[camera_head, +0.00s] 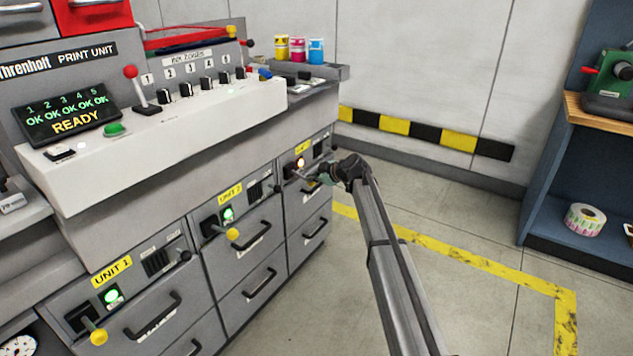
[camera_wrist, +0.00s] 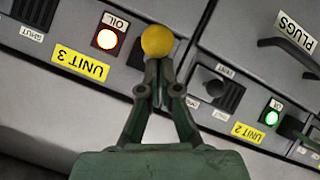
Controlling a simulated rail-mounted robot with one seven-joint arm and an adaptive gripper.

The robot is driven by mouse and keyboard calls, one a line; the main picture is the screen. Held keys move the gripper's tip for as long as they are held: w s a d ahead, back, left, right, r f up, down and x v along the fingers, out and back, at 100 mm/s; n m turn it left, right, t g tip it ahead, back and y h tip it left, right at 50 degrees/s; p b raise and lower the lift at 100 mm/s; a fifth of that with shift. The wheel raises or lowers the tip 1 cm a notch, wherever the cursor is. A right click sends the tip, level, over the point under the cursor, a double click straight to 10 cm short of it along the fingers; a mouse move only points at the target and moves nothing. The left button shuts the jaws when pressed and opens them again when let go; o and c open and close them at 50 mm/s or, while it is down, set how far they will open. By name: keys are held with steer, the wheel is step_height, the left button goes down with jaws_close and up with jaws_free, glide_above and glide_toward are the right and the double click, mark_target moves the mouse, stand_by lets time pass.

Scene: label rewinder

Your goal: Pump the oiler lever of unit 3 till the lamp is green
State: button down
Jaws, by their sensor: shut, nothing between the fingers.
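Unit 3's oiler lever shows its yellow ball knob (camera_wrist: 157,40) in the wrist view, right at the tips of my gripper (camera_wrist: 154,68). My gripper is shut with nothing between its fingers; I cannot tell whether the tips touch the knob. Unit 3's oil lamp (camera_wrist: 107,39) glows orange-red beside the knob, above the yellow UNIT 3 label (camera_wrist: 80,65). In the head view the lamp (camera_head: 299,163) glows orange, and my gripper (camera_head: 324,178) is at the front of unit 3, hiding the knob.
Unit 2's lamp (camera_head: 228,213) and unit 1's lamp (camera_head: 111,296) are green, with yellow-knobbed levers below them. Drawers with black handles (camera_head: 314,229) lie under unit 3. Open floor lies to the right, before a blue shelf (camera_head: 560,190).

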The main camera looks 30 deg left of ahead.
steer(key=shift+d+f, duration=0.1)
steer(key=shift+f, duration=0.15)
steer(key=s+a+r+p+v, duration=0.1)
steer(key=v, duration=1)
steer(key=shift+s+r, duration=0.35)
steer(key=shift+r, duration=0.1)
stand_by(0.6)
